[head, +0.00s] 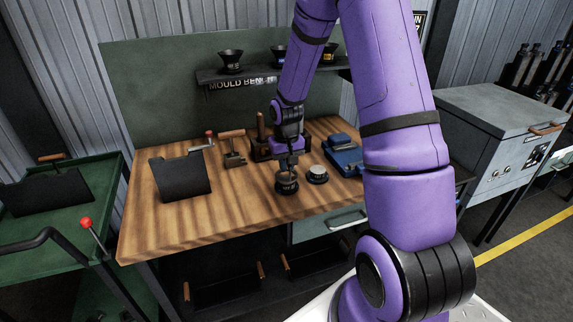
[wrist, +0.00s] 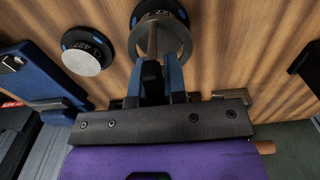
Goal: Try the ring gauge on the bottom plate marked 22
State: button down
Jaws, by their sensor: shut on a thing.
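My gripper (wrist: 160,82) is shut on the ring gauge (wrist: 180,45), a grey metal ring with a bar between my fingertips. In the head view my gripper (head: 289,158) points down over a dark round bottom plate (head: 287,187) on the bench. In the wrist view this plate (wrist: 160,9) shows through and beyond the ring, with a number that looks like 22 or 27. I cannot tell whether the ring sits around it or just above. A second round plate (wrist: 84,56) with a pale face and dark rim lies to the left; its number is hard to read. It also shows in the head view (head: 317,175).
The wooden bench (head: 150,225) carries a dark upright plate (head: 181,176), a wooden-handled tool (head: 232,147) and a blue case (head: 344,154). A shelf (head: 262,75) with dark cups hangs behind. The bench's front left is clear.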

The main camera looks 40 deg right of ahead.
jog(key=shift+f, duration=0.65)
dwell(0.8)
jog(key=shift+r, duration=0.1)
jog(key=shift+r, duration=2.5)
